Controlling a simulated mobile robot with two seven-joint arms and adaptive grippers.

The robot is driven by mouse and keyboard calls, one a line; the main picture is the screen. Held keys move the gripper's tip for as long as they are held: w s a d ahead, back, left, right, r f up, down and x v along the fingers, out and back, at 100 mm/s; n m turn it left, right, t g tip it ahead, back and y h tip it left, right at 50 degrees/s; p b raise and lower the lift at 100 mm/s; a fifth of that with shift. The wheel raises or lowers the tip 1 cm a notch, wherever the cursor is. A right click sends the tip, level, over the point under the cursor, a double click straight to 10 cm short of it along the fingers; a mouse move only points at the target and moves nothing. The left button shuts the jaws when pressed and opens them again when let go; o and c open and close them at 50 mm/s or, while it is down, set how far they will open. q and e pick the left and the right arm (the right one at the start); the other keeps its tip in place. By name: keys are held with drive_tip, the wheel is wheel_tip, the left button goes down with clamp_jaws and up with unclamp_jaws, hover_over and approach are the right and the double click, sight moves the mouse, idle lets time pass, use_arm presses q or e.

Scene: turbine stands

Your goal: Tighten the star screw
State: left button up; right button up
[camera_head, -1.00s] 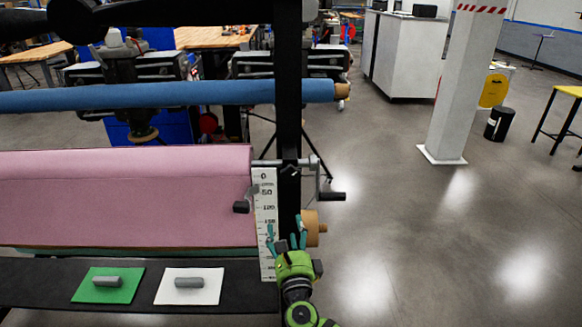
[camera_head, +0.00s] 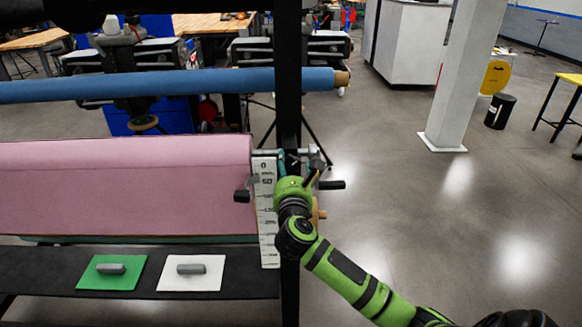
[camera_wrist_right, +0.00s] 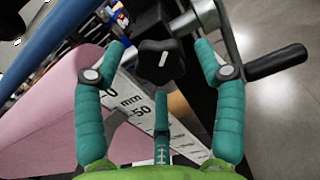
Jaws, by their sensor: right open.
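The black star screw (camera_wrist_right: 160,62) shows in the right wrist view, with a white line on its face. My right gripper (camera_wrist_right: 160,52) is open, with one teal finger on each side of the screw and a third below it; I see no clear contact. In the head view my right gripper (camera_head: 297,163) is at the black upright post, at the top of the white ruler (camera_head: 266,215), and it hides the screw. The ruler (camera_wrist_right: 140,105) also shows below the screw in the wrist view. My left gripper is not in view.
A crank with a black handle (camera_head: 331,185) sticks out just right of my right gripper. A pink roll (camera_head: 120,185) lies to the left, under a blue roll (camera_head: 170,86). A black shelf (camera_head: 40,265) holds a green pad and a white pad. Open floor lies to the right.

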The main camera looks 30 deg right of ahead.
drive_tip(key=shift+w+d, duration=0.3)
drive_tip(key=shift+w, duration=0.25)
idle(0.4)
drive_tip(key=c, duration=1.3)
drive_tip(key=shift+f+m, duration=0.15)
drive_tip(key=shift+m, duration=0.35)
drive_tip(key=m+b, duration=0.1)
drive_tip(key=m, duration=0.2)
drive_tip(key=shift+f+m+b, duration=0.1)
drive_tip(key=shift+m+b, duration=0.3)
drive_tip(key=m+b, duration=0.2)
drive_tip(key=m, duration=0.2)
drive_tip(key=shift+m, duration=0.4)
drive_tip(key=shift+o, duration=0.2)
drive_tip(key=shift+r+p, duration=0.35)
drive_tip(key=shift+p, duration=0.15)
drive_tip(key=shift+s+d+f+n, duration=0.1)
drive_tip(key=shift+d+n, duration=0.05)
drive_tip(key=shift+n, duration=0.15)
